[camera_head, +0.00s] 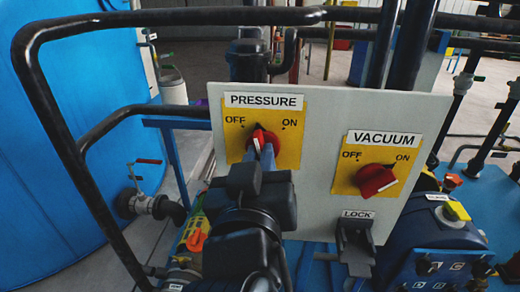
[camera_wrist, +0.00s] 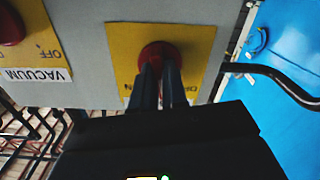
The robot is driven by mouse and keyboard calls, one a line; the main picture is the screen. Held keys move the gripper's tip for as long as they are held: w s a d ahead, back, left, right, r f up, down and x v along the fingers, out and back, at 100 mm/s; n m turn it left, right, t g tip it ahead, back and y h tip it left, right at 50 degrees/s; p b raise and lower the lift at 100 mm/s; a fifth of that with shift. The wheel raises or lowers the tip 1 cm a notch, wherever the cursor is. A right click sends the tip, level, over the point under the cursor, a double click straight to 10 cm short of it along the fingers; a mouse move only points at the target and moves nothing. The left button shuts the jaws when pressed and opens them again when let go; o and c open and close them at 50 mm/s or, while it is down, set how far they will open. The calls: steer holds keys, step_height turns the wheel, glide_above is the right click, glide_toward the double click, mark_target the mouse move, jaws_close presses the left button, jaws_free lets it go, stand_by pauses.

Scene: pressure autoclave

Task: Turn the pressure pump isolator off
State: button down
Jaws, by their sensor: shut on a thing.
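The pressure isolator is a red rotary knob (camera_head: 262,137) on a yellow plate marked OFF on the left and ON on the right, under a PRESSURE label (camera_head: 264,100). My gripper (camera_head: 264,145) is shut on this knob, reaching it from the front. In the wrist view the two dark fingers (camera_wrist: 162,80) meet the red knob (camera_wrist: 158,54) on its yellow plate. The fingers and wrist hide much of the knob. Its pointer seems near the top, between OFF and ON, but I cannot tell its exact angle.
A red VACUUM knob (camera_head: 376,180) sits on the same white panel (camera_head: 318,150) to the right, with a black LOCK lever (camera_head: 356,240) below it. A black handrail (camera_head: 70,140) passes left of the panel, before a large blue tank (camera_head: 60,170).

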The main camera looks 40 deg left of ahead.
steer(key=shift+n+p, duration=1.65)
steer(key=shift+n, duration=1.55)
steer(key=shift+f, duration=0.1)
steer(key=c, duration=1.2)
jaws_free()
steer(key=shift+o, duration=0.2)
steer(key=b+v, duration=0.1)
steer(key=v, duration=0.6)
steer(key=shift+s+b, duration=0.35)
steer(key=shift+s, duration=0.05)
